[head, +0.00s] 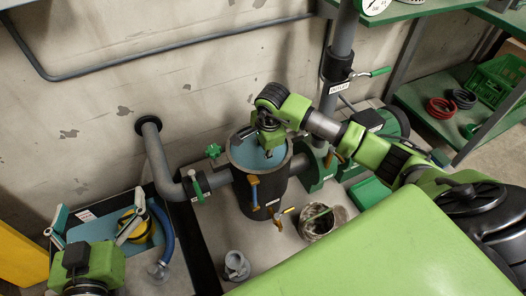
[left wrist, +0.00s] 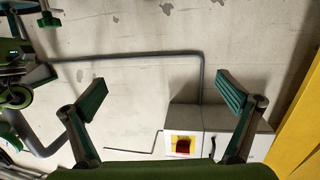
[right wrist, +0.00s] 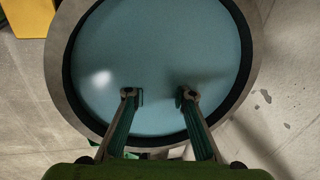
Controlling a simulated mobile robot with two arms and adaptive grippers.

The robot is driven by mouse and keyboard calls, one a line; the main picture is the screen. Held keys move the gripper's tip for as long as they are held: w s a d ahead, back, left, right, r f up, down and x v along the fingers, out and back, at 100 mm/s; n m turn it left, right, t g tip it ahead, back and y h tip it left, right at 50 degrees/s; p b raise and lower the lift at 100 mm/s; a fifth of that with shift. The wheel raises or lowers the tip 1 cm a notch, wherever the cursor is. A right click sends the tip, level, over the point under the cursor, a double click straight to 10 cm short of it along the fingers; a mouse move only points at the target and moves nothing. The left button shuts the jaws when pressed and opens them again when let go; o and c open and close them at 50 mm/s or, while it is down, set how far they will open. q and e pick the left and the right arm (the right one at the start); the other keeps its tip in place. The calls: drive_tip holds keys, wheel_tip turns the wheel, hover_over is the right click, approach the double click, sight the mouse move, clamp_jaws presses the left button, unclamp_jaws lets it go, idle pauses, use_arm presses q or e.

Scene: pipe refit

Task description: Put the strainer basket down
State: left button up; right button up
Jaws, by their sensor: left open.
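A round, mottled metal basket-like vessel (head: 314,229) with a green bar across its mouth stands on the floor in the head view; it looks like the strainer basket. The dark strainer housing (head: 262,195) stands left of it, its top open and filled with blue. My right gripper (head: 268,152) is over the housing's mouth. In the right wrist view its fingers (right wrist: 160,95) are apart with nothing between them, above the blue surface (right wrist: 160,50). My left gripper (head: 98,212) is wide open and empty at the lower left. Its fingers (left wrist: 168,95) face the wall.
A dark-edged tray (head: 195,240) at the left holds a yellow round item (head: 138,226) and a blue hose (head: 165,235). A grey fitting (head: 236,266) stands on the floor. Pipes run either side of the housing. Green shelves with a crate (head: 497,85) stand at right.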

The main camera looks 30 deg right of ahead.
use_arm(q)
drive_tip(key=shift+f, duration=0.15)
use_arm(e)
drive_tip(key=shift+r, duration=0.1)
use_arm(q)
drive_tip(key=s+a+f+g+y+p, duration=0.1)
drive_tip(key=s+a+f+g+p, duration=0.1)
drive_tip(key=s+f+g, duration=0.3)
drive_tip(key=s+a+f+g+y+p, duration=0.1)
drive_tip(key=s+a+f+g, duration=0.2)
drive_tip(key=s+f, duration=0.5)
drive_tip(key=shift+a+f+g+y+p, duration=0.25)
drive_tip(key=shift+f+g+y+p, duration=0.15)
drive_tip(key=shift+f+g, duration=0.4)
use_arm(e)
drive_tip(key=v, duration=1.2)
drive_tip(key=shift+r, duration=0.3)
use_arm(q)
drive_tip(key=shift+s+r, duration=0.1)
drive_tip(key=shift+r, duration=0.05)
